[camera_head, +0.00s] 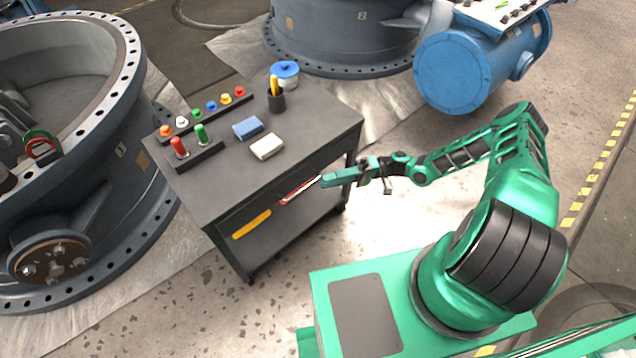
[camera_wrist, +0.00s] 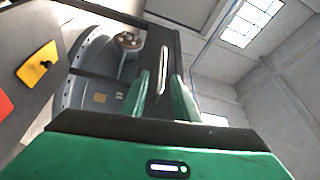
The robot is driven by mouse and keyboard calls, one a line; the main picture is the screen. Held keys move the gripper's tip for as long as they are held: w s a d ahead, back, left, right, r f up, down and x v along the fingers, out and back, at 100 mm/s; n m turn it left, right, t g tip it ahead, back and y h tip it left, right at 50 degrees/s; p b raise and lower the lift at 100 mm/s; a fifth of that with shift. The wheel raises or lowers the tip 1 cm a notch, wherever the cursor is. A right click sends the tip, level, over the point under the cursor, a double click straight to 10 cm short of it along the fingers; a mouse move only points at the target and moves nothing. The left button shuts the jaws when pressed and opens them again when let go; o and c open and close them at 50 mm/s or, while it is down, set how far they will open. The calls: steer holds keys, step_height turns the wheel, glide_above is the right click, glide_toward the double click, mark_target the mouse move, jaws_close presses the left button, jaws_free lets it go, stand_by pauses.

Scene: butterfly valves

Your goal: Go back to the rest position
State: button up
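My gripper (camera_head: 331,181) is at the front of the dark grey cart (camera_head: 317,113), at the height of its drawers. Its fingertips are close to a red and white handle (camera_head: 300,190) on the cart front. In the wrist view the two green fingers (camera_wrist: 160,95) stand apart with a gap between them. A pale upright bar (camera_wrist: 163,68) shows in line with that gap; I cannot tell whether the fingers touch it. My arm (camera_head: 500,165) reaches left from its green base to the cart.
A yellow handle (camera_head: 252,224) is lower left on the cart front. On the cart top are several coloured knobs (camera_head: 211,106), a blue block (camera_head: 248,128), a white block (camera_head: 267,147) and a pen cup (camera_head: 277,101). Large valve bodies (camera_head: 130,195) stand left and behind. Floor (camera_head: 400,225) right of the cart is clear.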

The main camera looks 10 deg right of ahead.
steer(key=shift+d+f, duration=0.1)
steer(key=shift+d, duration=0.5)
steer(key=s+d+r+m+g+h, duration=0.15)
steer(key=s+d+r+h, duration=0.25)
steer(key=d+r+h, duration=0.45)
steer(key=s+d+r+m+g+h, duration=0.15)
steer(key=s+d+r+h, duration=0.35)
steer(key=d+r, duration=0.7)
steer(key=s+d+r+m+t+h, duration=0.2)
steer(key=s+r+m+t+h, duration=0.3)
steer(key=s+r, duration=1.3)
steer(key=shift+s+r+m, duration=0.15)
steer(key=shift+r+m, duration=0.65)
steer(key=shift+m, duration=0.1)
